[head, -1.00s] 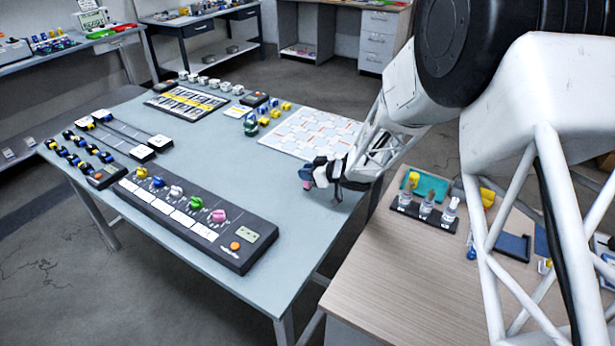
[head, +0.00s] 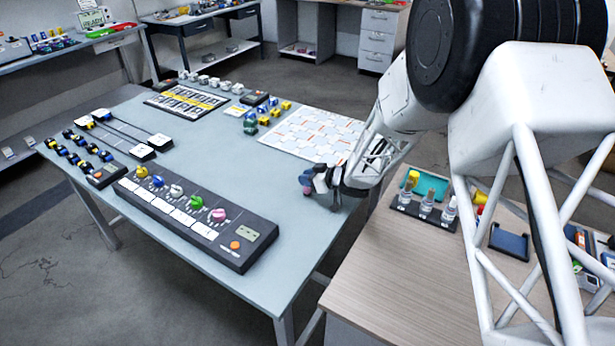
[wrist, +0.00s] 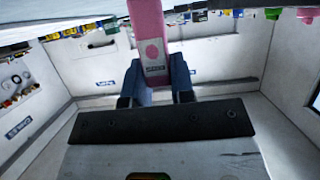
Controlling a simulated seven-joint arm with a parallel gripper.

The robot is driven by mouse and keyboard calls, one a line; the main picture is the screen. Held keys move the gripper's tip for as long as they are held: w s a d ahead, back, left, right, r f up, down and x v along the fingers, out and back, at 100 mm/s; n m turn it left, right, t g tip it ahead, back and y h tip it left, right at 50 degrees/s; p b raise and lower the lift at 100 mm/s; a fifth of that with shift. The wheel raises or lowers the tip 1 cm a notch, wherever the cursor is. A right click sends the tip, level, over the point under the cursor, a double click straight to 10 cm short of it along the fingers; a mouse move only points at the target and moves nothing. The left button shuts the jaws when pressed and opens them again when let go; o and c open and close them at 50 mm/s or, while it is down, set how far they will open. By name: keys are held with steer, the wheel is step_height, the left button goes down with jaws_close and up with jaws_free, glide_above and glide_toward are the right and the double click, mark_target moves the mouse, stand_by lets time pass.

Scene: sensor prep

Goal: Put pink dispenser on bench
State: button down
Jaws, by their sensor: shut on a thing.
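The pink dispenser (wrist: 149,38) is between the two fingers of my gripper (wrist: 155,88) in the wrist view. It bears a white label with a pink dot. My gripper is shut on it. In the head view my gripper (head: 320,192) is over the right front edge area of the long grey-blue bench (head: 285,205). Only a small pinkish bit of the dispenser shows there; the gripper hides most of it. I cannot tell whether the dispenser touches the bench top.
A black panel with coloured knobs (head: 190,213) lies left of my gripper. A white patterned board (head: 308,135) lies behind it. A wood-topped table (head: 385,275) with a black bottle rack (head: 424,213) stands to the right. Bench top between panel and gripper is clear.

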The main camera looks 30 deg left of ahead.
steer(key=shift+f, duration=0.1)
steer(key=c, duration=1)
jaws_free()
steer(key=shift+r, duration=0.5)
steer(key=shift+d+r, duration=0.25)
steer(key=shift+d, duration=0.05)
steer(key=v, duration=1.1)
steer(key=shift+d+r, duration=0.1)
steer(key=shift+d, duration=0.05)
